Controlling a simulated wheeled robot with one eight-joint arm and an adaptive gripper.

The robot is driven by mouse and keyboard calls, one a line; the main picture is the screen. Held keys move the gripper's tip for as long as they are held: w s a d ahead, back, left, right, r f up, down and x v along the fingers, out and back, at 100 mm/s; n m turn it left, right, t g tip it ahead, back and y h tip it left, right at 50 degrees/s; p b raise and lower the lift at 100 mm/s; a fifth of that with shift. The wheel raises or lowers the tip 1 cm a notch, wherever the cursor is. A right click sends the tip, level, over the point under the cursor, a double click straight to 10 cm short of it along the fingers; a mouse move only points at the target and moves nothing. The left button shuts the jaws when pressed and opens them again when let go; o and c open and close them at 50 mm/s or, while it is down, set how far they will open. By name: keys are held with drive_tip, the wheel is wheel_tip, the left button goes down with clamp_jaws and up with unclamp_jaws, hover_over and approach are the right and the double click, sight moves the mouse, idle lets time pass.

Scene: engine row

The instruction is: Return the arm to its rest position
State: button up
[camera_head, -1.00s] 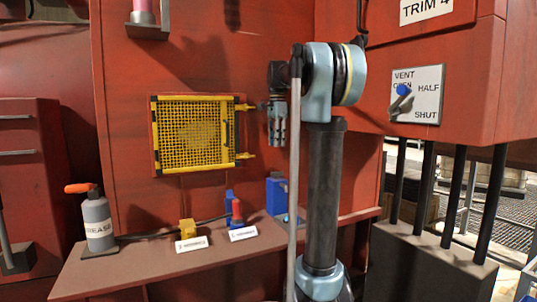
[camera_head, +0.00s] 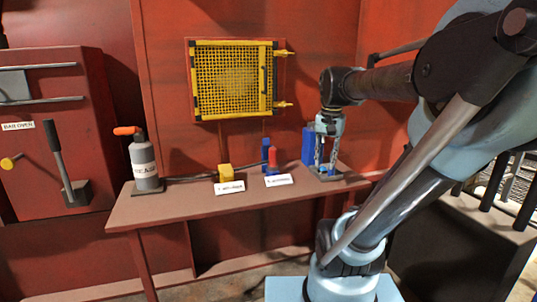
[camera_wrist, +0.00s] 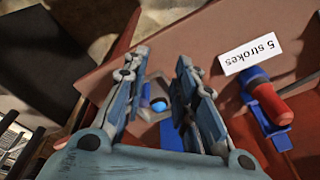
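My gripper (camera_head: 325,166) points down over the right end of the brown bench (camera_head: 185,206). In the wrist view my gripper (camera_wrist: 162,60) has its two fingers apart with nothing held between them. A small blue round knob (camera_wrist: 158,105) shows in the gap, beyond the fingers; I cannot tell whether they touch anything there. My arm reaches in from the right of the head view, bent, with its upper part large in front.
A blue box (camera_head: 308,146) stands close by the gripper. The red-topped blue device (camera_head: 272,158), yellow block (camera_head: 225,173) and grey grease bottle (camera_head: 144,163) stand along the bench. A yellow grille (camera_head: 232,80) hangs above. A lever (camera_head: 60,160) stands far left.

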drive_tip(key=s+f+n, duration=0.5)
drive_tip(key=s+f, duration=0.6)
drive_tip(key=f, duration=0.5)
drive_tip(key=shift+s+f+t, duration=0.3)
drive_tip(key=shift+t, duration=0.1)
drive_tip(key=shift+w+f, duration=0.2)
drive_tip(key=shift+w, duration=0.25)
